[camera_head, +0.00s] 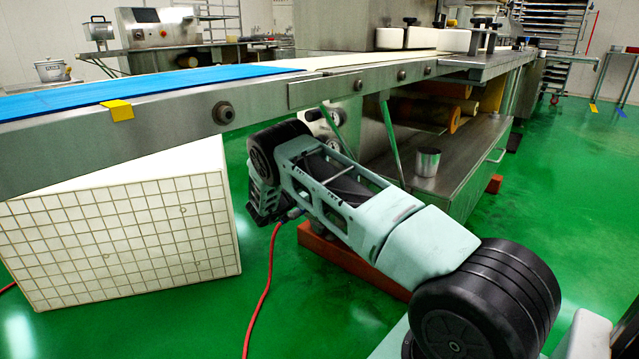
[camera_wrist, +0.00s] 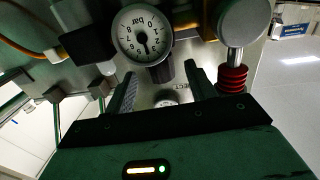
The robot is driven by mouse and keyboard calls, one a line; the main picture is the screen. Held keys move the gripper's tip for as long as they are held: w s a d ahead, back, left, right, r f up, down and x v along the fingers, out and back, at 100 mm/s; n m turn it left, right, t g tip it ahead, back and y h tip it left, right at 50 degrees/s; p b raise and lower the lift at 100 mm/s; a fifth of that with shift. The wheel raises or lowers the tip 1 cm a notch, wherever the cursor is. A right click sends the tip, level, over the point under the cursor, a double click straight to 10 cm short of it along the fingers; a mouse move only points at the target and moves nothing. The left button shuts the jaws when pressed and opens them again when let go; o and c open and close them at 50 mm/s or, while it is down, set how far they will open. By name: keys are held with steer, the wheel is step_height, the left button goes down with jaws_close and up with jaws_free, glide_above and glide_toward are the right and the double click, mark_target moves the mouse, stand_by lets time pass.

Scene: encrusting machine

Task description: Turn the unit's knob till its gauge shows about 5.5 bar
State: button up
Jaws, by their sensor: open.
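The gauge (camera_wrist: 142,33) is a round white dial marked "bar", upside down in the wrist view. Its dark needle points down in the picture, near the middle of the scale; the exact value is too small to read. A dark, short cylinder just below the dial looks like the knob (camera_wrist: 163,71). My gripper (camera_wrist: 161,75) is open, with one finger on each side of the knob's lower end; I cannot tell whether they touch it. In the head view, gauges (camera_head: 333,146) show on the unit behind my arm, and my fingers are hidden.
A round metal part (camera_wrist: 243,20) with a red ribbed piece (camera_wrist: 232,78) stands close to the right finger. The conveyor (camera_head: 160,100) runs above my arm. A white gridded block (camera_head: 130,235) stands left, a metal cup (camera_head: 428,161) right. A red cable (camera_head: 264,290) crosses the floor.

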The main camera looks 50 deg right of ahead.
steer(key=a+p, duration=0.4)
steer(key=a, duration=1.1)
steer(key=shift+p, duration=0.35)
steer(key=shift+w+a, duration=0.1)
